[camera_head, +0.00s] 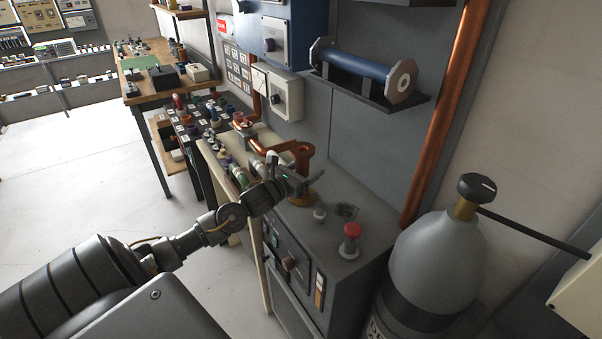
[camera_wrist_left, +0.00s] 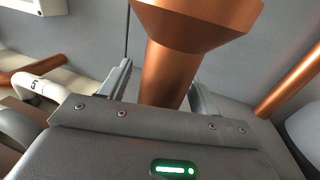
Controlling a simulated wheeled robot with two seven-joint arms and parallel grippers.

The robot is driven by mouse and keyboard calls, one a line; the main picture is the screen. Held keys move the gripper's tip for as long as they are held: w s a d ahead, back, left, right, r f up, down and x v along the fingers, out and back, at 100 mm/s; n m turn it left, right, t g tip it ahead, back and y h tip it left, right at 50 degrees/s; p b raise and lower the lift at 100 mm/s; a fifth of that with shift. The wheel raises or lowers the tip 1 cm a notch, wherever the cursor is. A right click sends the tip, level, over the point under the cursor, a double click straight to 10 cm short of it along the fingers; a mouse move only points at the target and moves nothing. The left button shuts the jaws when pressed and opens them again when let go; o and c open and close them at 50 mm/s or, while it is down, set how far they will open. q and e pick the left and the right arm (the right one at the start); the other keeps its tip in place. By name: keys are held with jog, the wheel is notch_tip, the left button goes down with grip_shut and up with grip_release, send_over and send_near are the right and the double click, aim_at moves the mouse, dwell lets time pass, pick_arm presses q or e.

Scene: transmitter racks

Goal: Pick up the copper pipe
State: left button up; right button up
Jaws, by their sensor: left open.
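In the left wrist view the copper pipe (camera_wrist_left: 170,72) rises between the two spread fingers of my left gripper (camera_wrist_left: 162,90), with a gap visible at least on the left side. The pipe's foot is hidden there behind the gripper body. My right gripper is not in view.
A red-topped knob (camera_head: 352,236) stands on the cabinet top (camera_head: 335,205) near small parts. A tall copper pipe (camera_head: 445,110) runs up the wall behind a grey gas cylinder (camera_head: 435,262). A blue cylinder (camera_head: 355,66) sits on a shelf above. The floor at left is clear.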

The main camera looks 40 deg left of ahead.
pick_arm(q)
jog(key=c, duration=1.3)
jog(key=shift+r, duration=0.1)
grip_shut()
jog(key=shift+r+b, duration=0.5)
jog(key=shift+s+a+r+b, duration=0.15)
jog(key=shift+r+b, duration=0.2)
jog(key=shift+r, duration=0.3)
jog(key=shift+s+a+r+b, duration=0.15)
jog(key=shift+r+b, duration=0.15)
jog(key=shift+r, duration=0.3)
jog(key=s+a+r+b, duration=0.2)
jog(key=s+a+r, duration=0.2)
jog(key=s+r, duration=0.5)
jog(key=shift+s+a+r, duration=0.2)
jog(key=shift+s, duration=1.55)
